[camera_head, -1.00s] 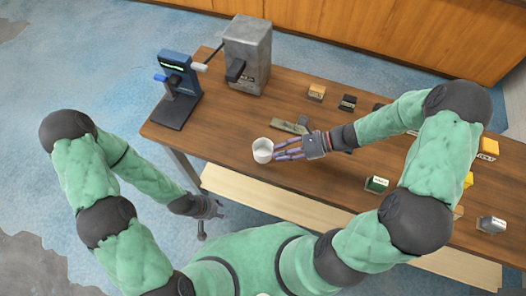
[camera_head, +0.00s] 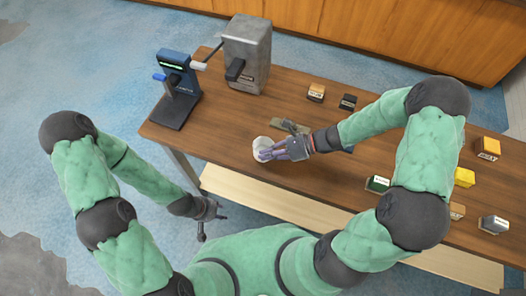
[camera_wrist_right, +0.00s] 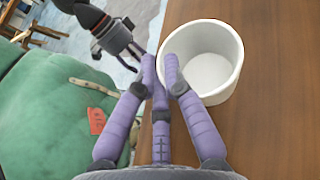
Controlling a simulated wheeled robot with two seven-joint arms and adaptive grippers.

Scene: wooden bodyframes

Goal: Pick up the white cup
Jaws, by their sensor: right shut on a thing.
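The white cup (camera_head: 260,143) stands upright on the wooden table, near its front edge left of the middle. It looks empty in the right wrist view (camera_wrist_right: 213,70). My right gripper (camera_head: 266,153) is shut on the cup, its purple fingers at the cup's side and hiding part of it. In the right wrist view the fingertips (camera_wrist_right: 160,70) meet at the cup's left wall. My left gripper (camera_head: 214,211) hangs in front of the table, away from the cup; its finger opening is too small to make out.
A grey machine (camera_head: 247,55) and a blue-and-black device (camera_head: 177,90) stand at the table's left end. A flat greenish item (camera_head: 289,126) lies just behind the cup. Small boxes, such as a yellow one (camera_head: 464,177) and a green one (camera_head: 378,184), are spread to the right.

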